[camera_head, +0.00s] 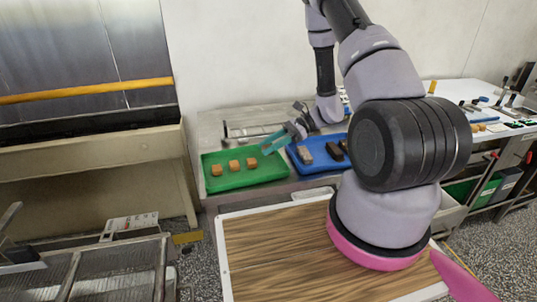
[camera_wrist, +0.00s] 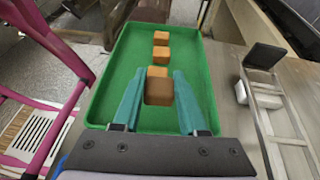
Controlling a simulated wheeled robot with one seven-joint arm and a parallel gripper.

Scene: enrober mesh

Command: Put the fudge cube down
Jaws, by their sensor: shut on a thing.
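My gripper (camera_wrist: 158,84) has teal fingers closed on the fudge cube (camera_wrist: 158,93), a brown block between them. In the head view my gripper (camera_head: 267,149) points down and left at the right end of the green tray (camera_head: 270,174); the held cube cannot be made out there. In the wrist view an orange-brown cube (camera_wrist: 158,72) shows just beyond the held one, overlapping it in the picture. Two more cubes (camera_wrist: 161,53) (camera_wrist: 160,37) follow in line. How far the held cube is above the tray floor is hard to tell.
A blue tray (camera_head: 322,168) with dark and grey blocks stands right of the green tray on the metal table (camera_head: 215,125). A wood-topped surface (camera_head: 275,255) lies in front. A metal rack (camera_wrist: 273,115) lies beside the green tray. Its near floor looks clear.

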